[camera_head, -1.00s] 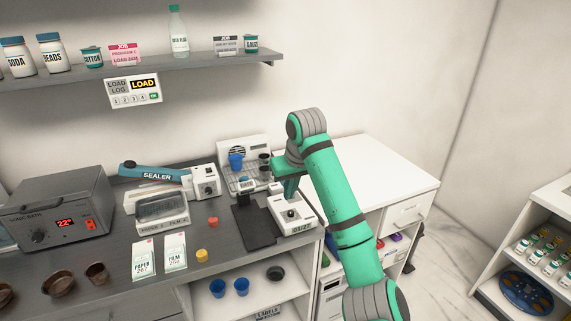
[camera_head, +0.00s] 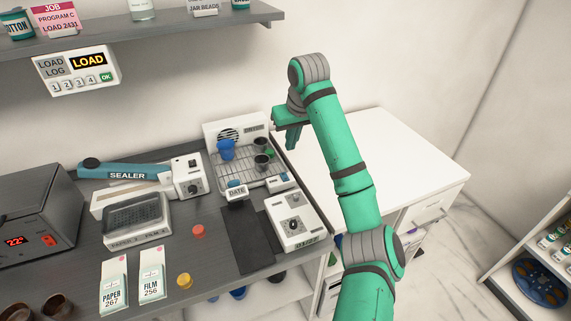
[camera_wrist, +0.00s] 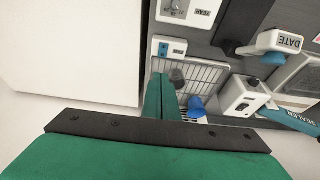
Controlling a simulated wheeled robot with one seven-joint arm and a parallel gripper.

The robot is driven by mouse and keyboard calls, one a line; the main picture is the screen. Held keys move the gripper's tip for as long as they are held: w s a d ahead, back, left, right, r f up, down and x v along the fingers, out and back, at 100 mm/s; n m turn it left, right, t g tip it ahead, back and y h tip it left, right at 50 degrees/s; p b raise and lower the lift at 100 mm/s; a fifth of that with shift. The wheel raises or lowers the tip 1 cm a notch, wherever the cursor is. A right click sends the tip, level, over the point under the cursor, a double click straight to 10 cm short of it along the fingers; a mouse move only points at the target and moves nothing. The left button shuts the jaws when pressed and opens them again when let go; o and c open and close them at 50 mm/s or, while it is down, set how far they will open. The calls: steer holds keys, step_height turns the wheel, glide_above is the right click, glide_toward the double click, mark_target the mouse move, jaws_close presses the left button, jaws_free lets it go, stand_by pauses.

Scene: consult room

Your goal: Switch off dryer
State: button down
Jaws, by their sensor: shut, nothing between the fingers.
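The dryer (camera_head: 208,133) looks to be the white unit with a round vent, a small dark label and a wire rack (camera_head: 256,179) on the grey counter. The rack holds a blue cup (camera_head: 226,149) and dark cups (camera_head: 261,162). A small white box with a blue part (camera_head: 284,181) is at the rack's front right; a similar one shows in the wrist view (camera_wrist: 170,49). I cannot tell the switch's state. My gripper (camera_head: 293,141) is shut and empty, above and right of the rack, apart from it. In the wrist view its green fingers (camera_wrist: 161,99) overlap the rack's edge.
A DATE stamp (camera_head: 237,192), a white dial device (camera_head: 293,224) and a dark mat (camera_head: 246,238) lie in front of the rack. The sealer (camera_head: 130,175) stands left. The white counter (camera_head: 400,160) at right is clear. A shelf (camera_head: 150,30) hangs above.

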glide_above(285, 174)
steer(key=s, duration=0.1)
step_height(285, 174, down, 12)
steer(key=shift+s+d+r, duration=0.1)
steer(key=shift+d, duration=0.05)
steer(key=shift+f, duration=0.8)
